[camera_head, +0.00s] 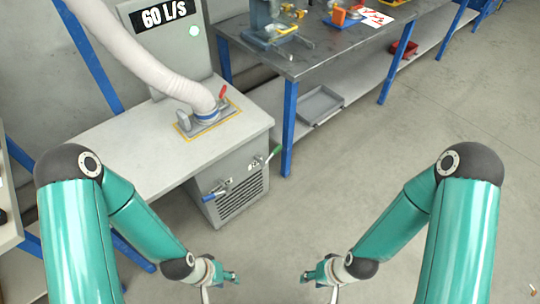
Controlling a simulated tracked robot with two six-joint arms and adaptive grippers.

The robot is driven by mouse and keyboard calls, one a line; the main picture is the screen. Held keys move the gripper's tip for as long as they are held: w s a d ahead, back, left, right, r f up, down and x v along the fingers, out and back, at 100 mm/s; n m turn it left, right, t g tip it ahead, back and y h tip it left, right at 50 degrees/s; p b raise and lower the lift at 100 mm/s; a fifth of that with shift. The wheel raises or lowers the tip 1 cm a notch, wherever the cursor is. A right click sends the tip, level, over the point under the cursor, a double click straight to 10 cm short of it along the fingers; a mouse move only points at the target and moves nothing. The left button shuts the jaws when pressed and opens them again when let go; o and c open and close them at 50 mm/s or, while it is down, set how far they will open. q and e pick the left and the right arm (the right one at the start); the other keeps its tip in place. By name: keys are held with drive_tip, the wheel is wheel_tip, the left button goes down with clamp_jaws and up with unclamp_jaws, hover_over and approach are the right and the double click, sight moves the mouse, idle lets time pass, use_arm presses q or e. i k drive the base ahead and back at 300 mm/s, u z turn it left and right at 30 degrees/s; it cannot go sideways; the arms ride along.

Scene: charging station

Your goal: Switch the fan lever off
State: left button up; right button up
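A grey cabinet (150,140) stands at the left, with a sign reading 60 L/S (164,14) on its upright panel. Three levers show on it: a red lever (222,91) on top beside the hose end, a blue-handled lever (217,191) and a green-handled lever (273,154) on the front. No label tells which is the fan lever. My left gripper (234,277) is low in front of the cabinet, apart from all levers. My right gripper (305,277) is over the floor to its right. Both look empty; their fingers are too small to judge.
A pale hose (140,55) runs down to the cabinet top. A workbench (330,55) with blue legs stands at the back right, with a grey tray (320,105) and a red bin (403,49) on its lower shelf.

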sight(264, 164)
drive_tip(key=u, duration=0.05)
drive_tip(key=k, duration=0.55)
drive_tip(key=z, duration=0.5)
drive_tip(key=i, duration=1.75)
drive_tip(key=u, duration=0.6)
